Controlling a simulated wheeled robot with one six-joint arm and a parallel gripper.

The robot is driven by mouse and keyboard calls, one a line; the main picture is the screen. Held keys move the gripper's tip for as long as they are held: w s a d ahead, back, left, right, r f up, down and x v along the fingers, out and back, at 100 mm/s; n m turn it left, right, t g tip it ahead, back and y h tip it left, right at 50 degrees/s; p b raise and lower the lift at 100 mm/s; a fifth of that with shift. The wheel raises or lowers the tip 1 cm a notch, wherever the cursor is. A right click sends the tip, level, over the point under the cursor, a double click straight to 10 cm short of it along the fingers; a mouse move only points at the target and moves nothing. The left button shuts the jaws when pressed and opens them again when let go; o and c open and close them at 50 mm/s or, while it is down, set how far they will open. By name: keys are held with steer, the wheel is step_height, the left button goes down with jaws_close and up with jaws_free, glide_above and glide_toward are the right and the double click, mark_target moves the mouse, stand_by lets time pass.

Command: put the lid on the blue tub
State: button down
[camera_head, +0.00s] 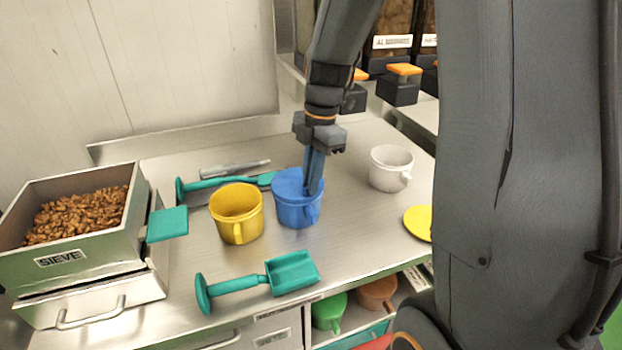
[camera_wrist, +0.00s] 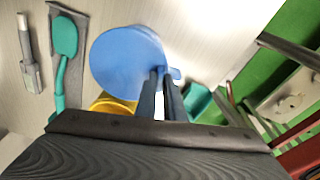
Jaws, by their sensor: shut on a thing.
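The blue tub (camera_head: 297,212) stands upright on the steel table, to the right of the yellow tub. A round blue lid (camera_head: 288,181) covers its top; it fills the middle of the wrist view (camera_wrist: 122,55) as a flat blue disc. My gripper (camera_head: 312,188) comes down from above at the lid's right side. Its fingers (camera_wrist: 162,80) are close together at the lid's edge, shut on the lid. Whether the lid rests fully on the rim or sits slightly above it I cannot tell. The fingers hide part of the lid's edge.
A yellow tub (camera_head: 238,215) stands close on the left, a white tub (camera_head: 389,170) at the right. A yellow disc (camera_head: 419,221) lies partly behind my arm. Teal scoops (camera_head: 290,272) lie in front and behind. A box of nuts labelled SIEVE (camera_head: 62,258) is at the left.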

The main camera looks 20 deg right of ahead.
stand_by(0.3)
steer(key=c, duration=1.3)
jaws_free()
steer(key=shift+r+p, duration=2.7)
steer(key=shift+r, duration=0.8)
steer(key=shift+s+f+m, duration=0.4)
steer(key=shift+s+m, duration=0.05)
steer(key=shift+m, duration=0.25)
steer(key=s+a+f+m+t+h+b, duration=0.1)
steer(key=s+f+m+b, duration=0.3)
steer(key=m, duration=1.5)
steer(key=s+f, duration=0.3)
steer(key=s, duration=0.4)
steer(key=shift+a+f+m+t+h+b, duration=0.25)
steer(key=shift+a+m+t+h+b, duration=0.05)
steer(key=shift+a+t+h, duration=0.1)
